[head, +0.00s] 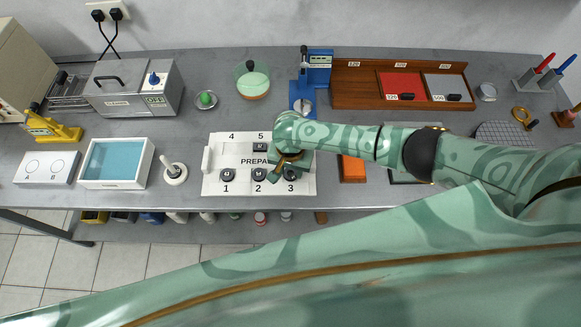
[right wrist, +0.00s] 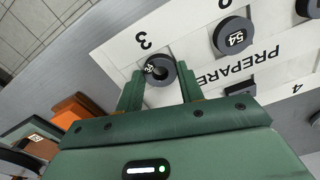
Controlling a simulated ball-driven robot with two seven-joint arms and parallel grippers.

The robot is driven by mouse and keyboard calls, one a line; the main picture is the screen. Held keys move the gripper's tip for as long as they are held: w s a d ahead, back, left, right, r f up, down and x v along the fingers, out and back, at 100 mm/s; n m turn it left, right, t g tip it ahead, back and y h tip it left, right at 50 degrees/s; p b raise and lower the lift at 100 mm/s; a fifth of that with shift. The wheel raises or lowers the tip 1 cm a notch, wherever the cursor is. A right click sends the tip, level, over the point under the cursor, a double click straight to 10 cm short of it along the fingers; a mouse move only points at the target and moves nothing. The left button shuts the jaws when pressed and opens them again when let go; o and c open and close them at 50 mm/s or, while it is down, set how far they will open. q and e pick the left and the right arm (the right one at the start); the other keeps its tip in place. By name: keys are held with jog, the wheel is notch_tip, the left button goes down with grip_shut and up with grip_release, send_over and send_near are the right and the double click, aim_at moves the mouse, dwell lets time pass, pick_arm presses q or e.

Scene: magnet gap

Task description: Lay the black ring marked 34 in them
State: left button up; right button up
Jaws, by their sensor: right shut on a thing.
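My right gripper (right wrist: 160,82) is shut on a black ring (right wrist: 158,68) beside the printed 3 on the white PREPARE mat (head: 212,168). The ring's small white label is partly turned away and I cannot read it clearly. In the head view this ring (head: 290,175) shows just below my gripper (head: 288,162). A second black ring (right wrist: 234,36), with a label that reads like 54, lies by number 2. A third black ring (head: 227,174) lies by number 1. My left gripper is not in view.
A wooden tray (head: 353,101) at the back right has a red and a pale compartment, each with a small black piece. A blue press (head: 316,72) stands behind the mat. An orange block (head: 353,169) lies right of the mat. A blue-lined white box (head: 116,162) stands left.

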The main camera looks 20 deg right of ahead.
jog(key=shift+f, duration=0.15)
dwell(0.8)
jog(key=o, duration=1.1)
jog(key=c, duration=0.5)
jog(key=shift+c, duration=0.2)
notch_tip(320, 180, up, 5)
jog(key=p, duration=0.6)
jog(key=shift+f, duration=0.2)
jog(key=shift+f, duration=0.1)
jog(key=o, duration=0.6)
